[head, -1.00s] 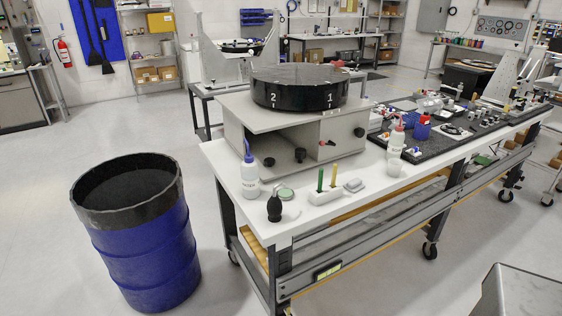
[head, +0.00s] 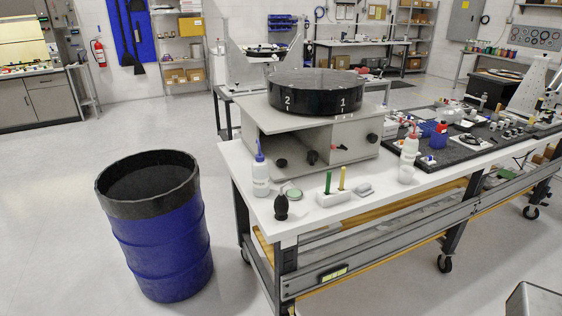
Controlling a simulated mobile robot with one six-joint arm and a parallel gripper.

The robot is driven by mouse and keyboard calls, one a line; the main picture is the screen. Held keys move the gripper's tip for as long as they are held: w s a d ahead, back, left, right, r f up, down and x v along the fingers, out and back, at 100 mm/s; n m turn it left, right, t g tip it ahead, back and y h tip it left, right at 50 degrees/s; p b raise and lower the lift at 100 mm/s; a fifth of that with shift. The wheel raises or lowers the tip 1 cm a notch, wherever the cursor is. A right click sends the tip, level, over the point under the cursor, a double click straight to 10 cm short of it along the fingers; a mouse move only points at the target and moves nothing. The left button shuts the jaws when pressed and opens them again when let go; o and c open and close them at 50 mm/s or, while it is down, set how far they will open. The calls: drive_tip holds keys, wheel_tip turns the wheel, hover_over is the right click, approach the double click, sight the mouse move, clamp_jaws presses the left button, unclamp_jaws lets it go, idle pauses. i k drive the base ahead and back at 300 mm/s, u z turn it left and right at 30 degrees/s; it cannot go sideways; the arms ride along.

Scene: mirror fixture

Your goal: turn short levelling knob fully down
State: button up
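The mirror fixture (head: 352,157) is a light grey box on the white-topped bench, with a large black round disc (head: 318,96) marked 2 and 1 on its top plate. Its front shows a black knob at the left (head: 281,163), another black knob near the middle (head: 312,157) and a black knob at the upper right (head: 372,138). I cannot tell which knob is the short levelling one, nor how far any is turned. My gripper is not in view.
A blue drum with a black rim (head: 160,232) stands on the floor left of the bench (head: 231,165). A blue-capped bottle (head: 260,175), a dark bulb (head: 281,207) and a white holder (head: 333,197) stand before the fixture. Floor left of the bench is mostly clear.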

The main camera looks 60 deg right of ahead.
sight(282, 163)
drive_tip(key=u, duration=0.1)
drive_tip(key=i, duration=0.95)
drive_tip(key=z, duration=0.05)
